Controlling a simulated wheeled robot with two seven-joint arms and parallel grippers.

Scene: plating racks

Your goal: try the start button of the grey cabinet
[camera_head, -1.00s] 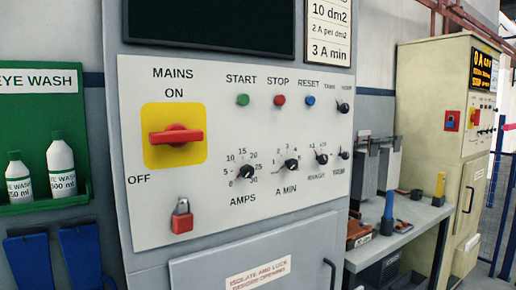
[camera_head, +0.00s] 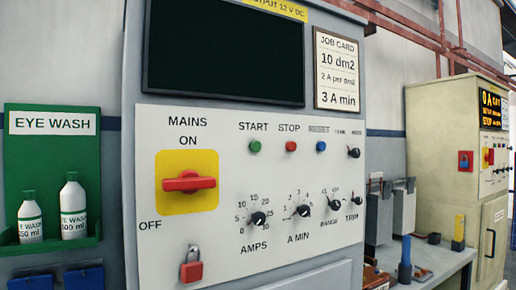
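The grey cabinet (camera_head: 136,80) stands in the middle with a white control panel (camera_head: 230,215). Its green start button (camera_head: 255,147) is under the label START, left of the red stop button (camera_head: 291,146) and the blue reset button (camera_head: 321,146). The red mains handle (camera_head: 189,182) lies level on a yellow plate, between the ON and OFF labels. A red padlock (camera_head: 191,265) hangs below it, apart from the handle. The cabinet's screen (camera_head: 225,50) is dark. Neither of my grippers shows.
An eye wash station (camera_head: 50,155) with two bottles is on the left wall. A bench (camera_head: 440,265) with a blue-handled tool (camera_head: 405,260) stands at the right. Behind it is a cream cabinet (camera_head: 430,130) with a lit display (camera_head: 491,108). A job card (camera_head: 337,70) is beside the dark screen.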

